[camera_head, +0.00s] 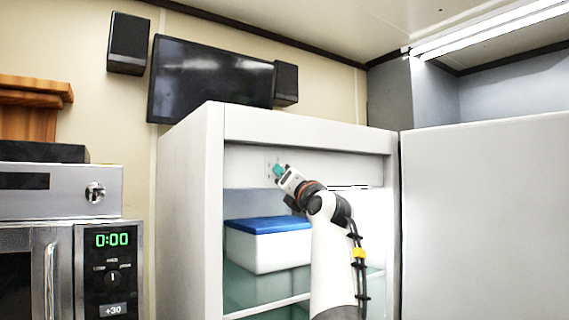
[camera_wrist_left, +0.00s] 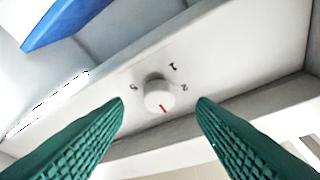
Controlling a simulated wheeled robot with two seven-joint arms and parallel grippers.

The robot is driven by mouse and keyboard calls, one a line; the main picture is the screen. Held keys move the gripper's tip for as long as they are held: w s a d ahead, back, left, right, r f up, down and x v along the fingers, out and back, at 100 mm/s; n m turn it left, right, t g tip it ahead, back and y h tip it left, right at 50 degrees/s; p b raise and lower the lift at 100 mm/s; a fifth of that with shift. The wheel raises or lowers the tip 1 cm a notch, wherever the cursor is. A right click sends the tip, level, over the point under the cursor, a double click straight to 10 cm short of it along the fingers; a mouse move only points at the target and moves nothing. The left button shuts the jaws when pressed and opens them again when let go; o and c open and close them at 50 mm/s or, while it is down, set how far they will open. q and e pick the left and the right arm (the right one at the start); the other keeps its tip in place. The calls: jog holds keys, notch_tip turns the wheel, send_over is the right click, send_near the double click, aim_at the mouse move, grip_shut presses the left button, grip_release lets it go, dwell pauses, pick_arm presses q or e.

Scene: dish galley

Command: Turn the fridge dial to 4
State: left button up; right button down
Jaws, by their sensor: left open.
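The fridge dial (camera_wrist_left: 158,93) is a round white knob on the pale panel inside the open fridge (camera_head: 212,150). In the left wrist view its red mark points down and slightly right. The digits 1, 2 and 5 are legible around it; 3 and 4 cannot be made out. My left gripper (camera_wrist_left: 161,103) has its green ridged fingers apart, one on each side of the dial in the picture, with visible gaps. In the head view my left gripper (camera_head: 278,170) is at the panel and hides the dial. My right gripper is not in view.
A white box with a blue lid (camera_head: 268,225) stands on the fridge shelf below the panel. The fridge door (camera_head: 485,220) is swung open at the right. A microwave (camera_head: 110,265) stands at the left.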

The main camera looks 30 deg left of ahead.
pick_arm(q)
jog(key=p+x, duration=0.1)
jog(key=x, duration=0.2)
jog(key=shift+w+a, duration=0.1)
jog(key=shift+w, duration=0.05)
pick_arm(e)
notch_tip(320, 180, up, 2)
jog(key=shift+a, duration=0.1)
pick_arm(q)
jog(key=c, duration=1)
jog(key=shift+o, duration=0.2)
jog(key=shift+m, duration=0.3)
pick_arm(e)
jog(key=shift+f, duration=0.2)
